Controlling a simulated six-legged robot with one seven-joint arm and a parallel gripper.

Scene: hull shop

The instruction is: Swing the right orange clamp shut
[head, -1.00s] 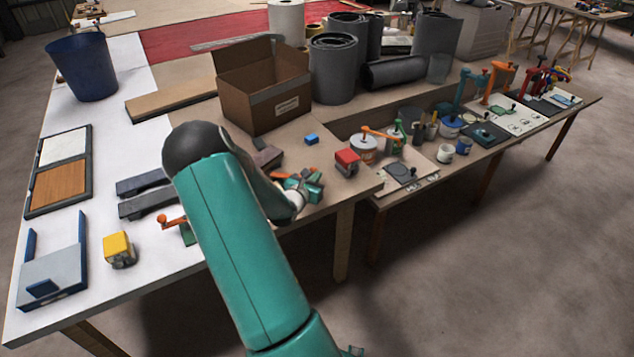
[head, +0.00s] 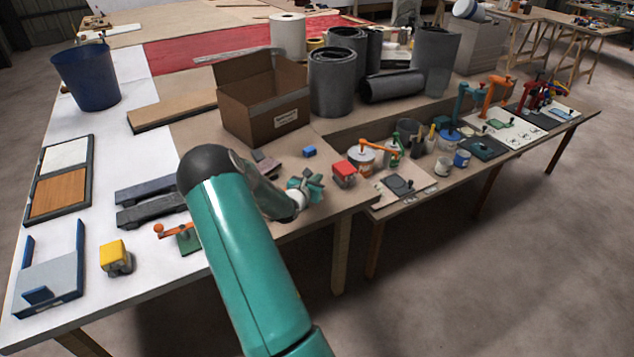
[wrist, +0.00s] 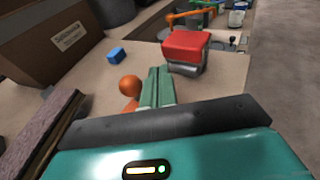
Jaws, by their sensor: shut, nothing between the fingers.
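An orange clamp arm with a round ball end (wrist: 130,86) shows in the wrist view, close against the left side of my fingers; whether they touch I cannot tell. The rest of that clamp is hidden behind my gripper. My gripper (wrist: 158,76) is shut and empty, its green fingers side by side over the tan table; in the head view it (head: 314,182) is at the table's right part. Another orange clamp (head: 172,230) on a green base stands to the left, its arm lying out to the left.
A red-topped block (head: 344,173) stands just right of my gripper, and a small blue block (head: 309,151) lies beyond it. An open cardboard box (head: 262,115) stands behind. Dark bars (head: 150,205) lie left of my arm.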

